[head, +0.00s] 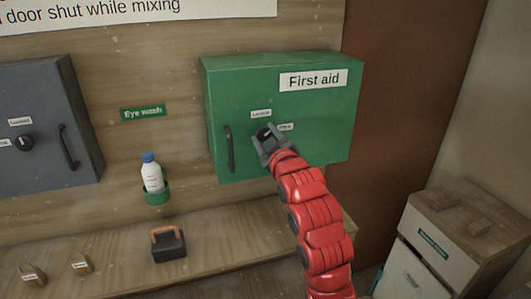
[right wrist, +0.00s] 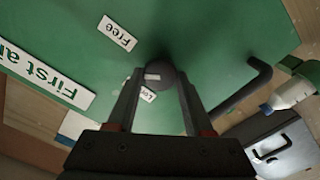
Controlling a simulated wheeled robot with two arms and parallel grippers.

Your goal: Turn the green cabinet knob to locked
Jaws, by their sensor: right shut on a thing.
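The green cabinet (head: 232,98) hangs on the wall with a "First aid" sign and a dark bar handle (head: 230,149). Its dark round knob (right wrist: 160,82) sits between the jaws of my right gripper (head: 268,142), which is shut on it. In the right wrist view a short white mark on the knob lies between the directions of its two labels. The "Locked" label (head: 261,113) is above the knob, and the "Free" label (head: 286,127) is to its right. The jaws partly hide the knob. My left gripper is not in view.
A grey cabinet (head: 45,95) with its own knob and handle hangs at left. An eye wash bottle (head: 153,176) stands in a green holder. A shelf below carries padlocks (head: 82,265) and a dark block with an orange handle (head: 169,246). A wooden-topped unit (head: 465,225) stands at right.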

